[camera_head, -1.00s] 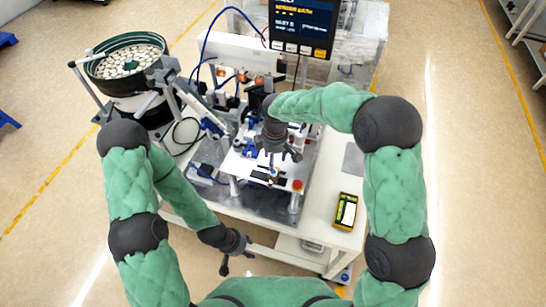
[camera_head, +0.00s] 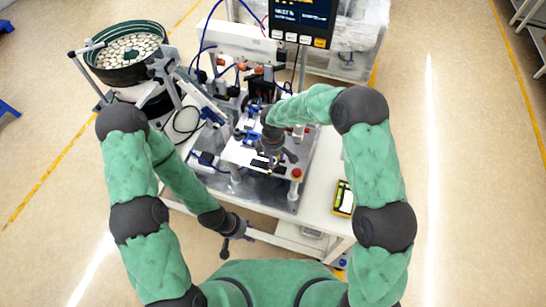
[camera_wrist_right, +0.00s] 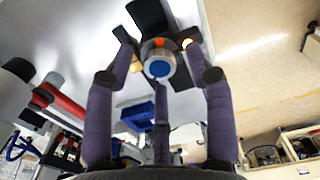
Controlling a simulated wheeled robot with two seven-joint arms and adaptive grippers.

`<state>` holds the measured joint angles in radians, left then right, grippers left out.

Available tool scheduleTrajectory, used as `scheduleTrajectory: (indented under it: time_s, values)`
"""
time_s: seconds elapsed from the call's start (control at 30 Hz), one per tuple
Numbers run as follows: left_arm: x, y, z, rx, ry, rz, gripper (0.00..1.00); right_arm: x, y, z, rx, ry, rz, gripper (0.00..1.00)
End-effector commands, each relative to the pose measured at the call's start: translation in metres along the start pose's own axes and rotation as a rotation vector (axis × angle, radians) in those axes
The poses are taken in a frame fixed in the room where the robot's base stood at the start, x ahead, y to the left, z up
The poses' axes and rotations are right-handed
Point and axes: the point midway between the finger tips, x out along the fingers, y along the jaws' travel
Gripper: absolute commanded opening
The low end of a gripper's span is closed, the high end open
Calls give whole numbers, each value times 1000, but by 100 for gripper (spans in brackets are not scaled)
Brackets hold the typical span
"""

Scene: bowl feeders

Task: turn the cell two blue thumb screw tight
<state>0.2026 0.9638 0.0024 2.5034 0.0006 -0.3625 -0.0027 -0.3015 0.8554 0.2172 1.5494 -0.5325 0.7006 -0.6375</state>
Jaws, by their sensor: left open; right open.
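In the right wrist view, a round metal-rimmed knob with a blue centre (camera_wrist_right: 159,68), which looks like the blue thumb screw, sits ahead of my right gripper (camera_wrist_right: 160,75). The gripper's fingers are spread around it, open, with gaps visible at the sides. In the head view my right gripper (camera_head: 276,158) points down over the front of the white fixture plate (camera_head: 238,155) and hides the screw. I cannot read which cell this is. My left gripper (camera_head: 235,240) is open and empty, low in front of the bench.
A bowl feeder (camera_head: 127,52) stands at the left. A display (camera_head: 300,20) is at the back. A red button (camera_head: 296,173) is at the plate's front right corner, close to my right gripper. A yellow handheld device (camera_head: 343,198) lies on the bench's right side.

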Motion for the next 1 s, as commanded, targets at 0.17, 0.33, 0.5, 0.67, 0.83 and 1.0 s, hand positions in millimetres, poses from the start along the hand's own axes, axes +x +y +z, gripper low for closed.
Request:
scheduleTrajectory:
  time_s: [0.17, 0.33, 0.5, 0.67, 0.83, 1.0]
  values:
    - [0, 0, 0, 0, 0, 0, 44, 2, 0, 0, 1, 1, 1, 54]
    - [0, 0, 0, 0, 0, 0, 44, 2, 0, 0, 1, 1, 1, 43]
    - [0, 0, 0, 0, 0, 0, 44, 2, 0, 0, 1, 1, 0, 0]
    - [0, 0, 0, 0, 0, 0, 44, 2, 0, 0, 3, 1, 0, 0]
    - [5, -2, 0, 0, 0, 0, 44, 3, 0, 0, 32, 1, 1, 0]
    - [17, -6, -1, 0, 0, 0, 44, 5, 1, 0, 113, 2, 1, 0]
